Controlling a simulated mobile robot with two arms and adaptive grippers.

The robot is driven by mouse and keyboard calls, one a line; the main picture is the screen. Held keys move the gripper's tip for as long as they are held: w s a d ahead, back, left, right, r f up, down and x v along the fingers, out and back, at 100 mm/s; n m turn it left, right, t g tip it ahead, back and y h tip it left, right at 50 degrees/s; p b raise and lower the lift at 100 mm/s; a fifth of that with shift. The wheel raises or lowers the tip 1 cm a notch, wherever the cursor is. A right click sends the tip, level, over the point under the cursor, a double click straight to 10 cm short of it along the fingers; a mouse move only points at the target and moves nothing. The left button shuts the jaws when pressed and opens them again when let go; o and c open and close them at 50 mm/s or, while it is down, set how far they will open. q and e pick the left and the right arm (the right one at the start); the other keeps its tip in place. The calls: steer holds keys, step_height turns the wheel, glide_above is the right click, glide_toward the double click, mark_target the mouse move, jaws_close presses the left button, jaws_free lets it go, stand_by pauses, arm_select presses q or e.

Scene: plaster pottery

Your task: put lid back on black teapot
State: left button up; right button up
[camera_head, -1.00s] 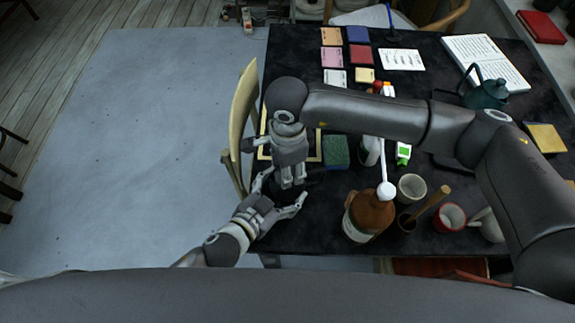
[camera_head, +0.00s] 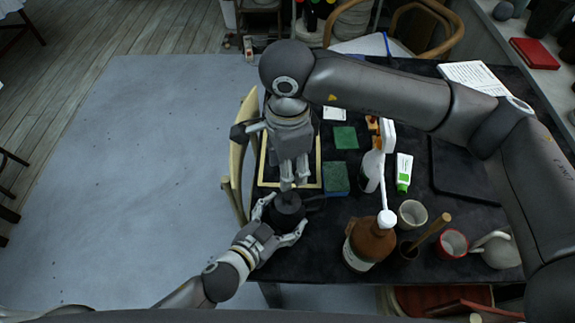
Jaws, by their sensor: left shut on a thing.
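The black teapot (camera_head: 289,216) stands at the table's left front edge, its spout pointing right. My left gripper (camera_head: 281,219) is closed around its body, one finger on each side. My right gripper (camera_head: 295,184) hangs just behind and above the teapot, its fingers pointing down and close together. Whether they are open or shut is unclear, and I see nothing in them. The teapot's top looks dark and rounded; I cannot make out the lid apart from the body.
A brown bottle (camera_head: 369,245) with a white pump stands right of the teapot. A grey cup (camera_head: 411,214), a red-rimmed cup (camera_head: 453,244) and a green sponge (camera_head: 336,178) are nearby. A chair (camera_head: 238,160) stands against the table's left side. My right arm crosses above the table.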

arm_select(q)
steer(key=o, duration=1.5)
steer(key=v, duration=1.2)
steer(key=shift+r, duration=0.15)
